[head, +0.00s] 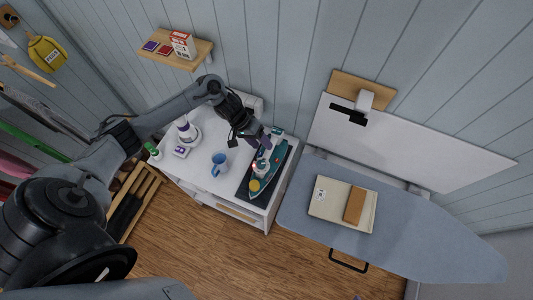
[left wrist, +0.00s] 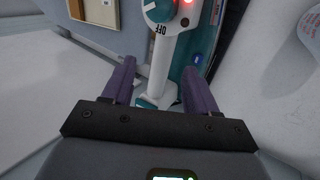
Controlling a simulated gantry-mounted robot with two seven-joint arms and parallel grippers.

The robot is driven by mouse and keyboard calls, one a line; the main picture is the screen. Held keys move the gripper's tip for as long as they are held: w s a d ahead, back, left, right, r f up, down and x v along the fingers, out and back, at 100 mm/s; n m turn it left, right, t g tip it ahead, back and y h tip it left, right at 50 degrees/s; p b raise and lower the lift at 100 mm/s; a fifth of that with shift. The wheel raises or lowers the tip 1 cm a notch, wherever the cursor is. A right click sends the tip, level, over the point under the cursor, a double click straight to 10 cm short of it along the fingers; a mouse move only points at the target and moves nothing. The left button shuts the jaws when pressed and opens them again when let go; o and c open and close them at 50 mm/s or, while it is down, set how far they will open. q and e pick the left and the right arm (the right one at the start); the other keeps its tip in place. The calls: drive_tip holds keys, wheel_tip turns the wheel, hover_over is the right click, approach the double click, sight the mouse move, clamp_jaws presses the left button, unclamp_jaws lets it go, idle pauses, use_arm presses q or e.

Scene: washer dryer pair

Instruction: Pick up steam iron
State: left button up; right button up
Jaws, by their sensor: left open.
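In the left wrist view, the two purple fingers of my left gripper (left wrist: 159,75) stand either side of the iron's white handle (left wrist: 159,70), with gaps visible. A dial marked OFF and a red light show on the iron there. I cannot tell how deep the fingers reach. My right gripper is out of view.
A blue mug (head: 219,163) stands left of the iron, and a white-and-purple appliance (head: 187,132) is further left. A wall shelf (head: 190,58) is behind.

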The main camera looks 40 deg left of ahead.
use_arm(q)
drive_tip(key=shift+w+a+x, duration=0.1)
drive_tip(key=shift+w+x, duration=0.05)
drive_tip(key=shift+x, duration=1.5)
drive_tip(key=shift+w+a+x, duration=0.1)
drive_tip(key=shift+a+x, duration=0.05)
drive_tip(key=shift+x, duration=1.5)
drive_tip(key=shift+f, duration=0.1)
drive_tip(key=c, duration=1)
clamp_jaws()
